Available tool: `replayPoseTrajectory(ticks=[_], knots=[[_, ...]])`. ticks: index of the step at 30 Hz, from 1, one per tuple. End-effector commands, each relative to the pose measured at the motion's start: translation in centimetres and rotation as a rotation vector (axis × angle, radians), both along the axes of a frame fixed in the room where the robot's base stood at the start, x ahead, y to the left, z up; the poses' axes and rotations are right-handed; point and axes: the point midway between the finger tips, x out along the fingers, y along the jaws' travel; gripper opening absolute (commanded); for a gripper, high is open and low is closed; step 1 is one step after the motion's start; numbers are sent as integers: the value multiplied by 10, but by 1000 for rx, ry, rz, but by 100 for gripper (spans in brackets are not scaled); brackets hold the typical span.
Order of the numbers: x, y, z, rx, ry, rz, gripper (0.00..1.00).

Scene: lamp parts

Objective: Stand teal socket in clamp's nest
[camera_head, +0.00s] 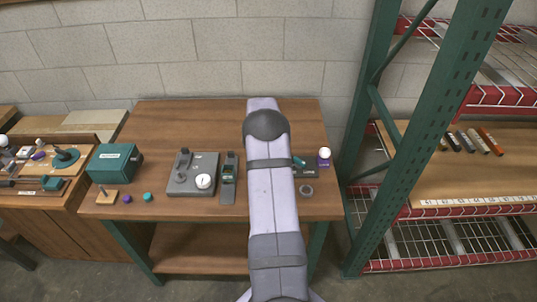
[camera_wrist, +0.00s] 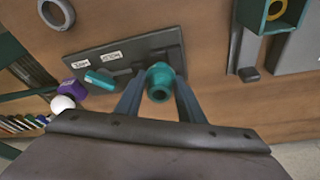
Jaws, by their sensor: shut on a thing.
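The teal socket (camera_wrist: 160,82) is between the fingers of my gripper (camera_wrist: 158,100) in the wrist view, and the gripper is shut on it. The socket's round opening faces the camera. It is over or beside the edge of a dark plate (camera_wrist: 125,58); I cannot tell whether it touches. In the head view my arm hides the gripper and the socket. A grey fixture (camera_head: 178,187) with a dark upright part and a white disc stands left of my arm. Beside it is a narrow grey device (camera_head: 228,194) with a teal bracket. I cannot tell which one is the clamp.
A teal piece (camera_wrist: 100,79) lies on the dark plate. A purple block (camera_wrist: 72,87) with a white ball (camera_wrist: 62,104) stands beside it. A grey ring (camera_head: 306,190) lies near the front edge. A teal box (camera_head: 113,163) stands at the left. The back of the table is clear.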

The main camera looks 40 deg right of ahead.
Motion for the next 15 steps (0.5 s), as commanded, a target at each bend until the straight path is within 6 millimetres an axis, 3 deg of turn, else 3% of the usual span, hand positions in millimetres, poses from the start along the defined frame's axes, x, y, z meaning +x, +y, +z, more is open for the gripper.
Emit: replayPoseTrajectory(ticks=[15], knots=[[0,0,-8,-1,0,0,9]])
